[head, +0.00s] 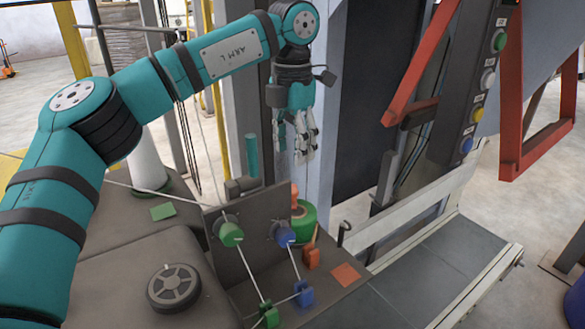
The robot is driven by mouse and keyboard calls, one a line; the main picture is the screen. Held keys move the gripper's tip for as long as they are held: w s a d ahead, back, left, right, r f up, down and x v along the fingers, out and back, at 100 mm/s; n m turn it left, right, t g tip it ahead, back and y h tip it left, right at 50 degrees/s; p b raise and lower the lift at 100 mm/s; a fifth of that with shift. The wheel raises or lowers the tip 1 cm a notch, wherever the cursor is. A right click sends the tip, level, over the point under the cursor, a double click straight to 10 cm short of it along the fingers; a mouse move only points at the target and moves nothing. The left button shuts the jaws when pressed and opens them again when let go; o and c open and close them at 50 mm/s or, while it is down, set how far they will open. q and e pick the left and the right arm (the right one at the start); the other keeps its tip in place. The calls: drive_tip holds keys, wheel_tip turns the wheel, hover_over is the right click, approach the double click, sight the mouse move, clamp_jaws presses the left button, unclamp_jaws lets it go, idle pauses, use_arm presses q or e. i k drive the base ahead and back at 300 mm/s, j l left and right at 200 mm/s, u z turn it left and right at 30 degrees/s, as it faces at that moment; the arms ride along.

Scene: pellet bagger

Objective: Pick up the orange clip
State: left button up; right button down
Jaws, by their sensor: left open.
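The orange clip (312,257) stands on the grey worktop, just left of a flat orange square (345,275). It is small in the head view. My left gripper (304,150) hangs fingers down, well above the clip and clear of it. Its fingers are apart, and I see nothing between them. A blue clip (304,294) and a green clip (269,316) stand nearer the front, with pale cords running to them. My right gripper is not in the picture.
An upright panel with a green knob (230,233) and a blue knob (284,235) stands beside the clips. A green container (304,223) is behind them. A grey handwheel (174,287) lies at left. A conveyor (440,270) and a button post (478,85) are at right.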

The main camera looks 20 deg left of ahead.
sight(310, 258)
drive_tip(key=k+l, duration=0.2)
drive_tip(key=k, duration=0.3)
drive_tip(key=k+l, duration=0.2)
drive_tip(key=k, duration=0.25)
drive_tip(key=k+l, duration=0.25)
drive_tip(key=k, duration=0.25)
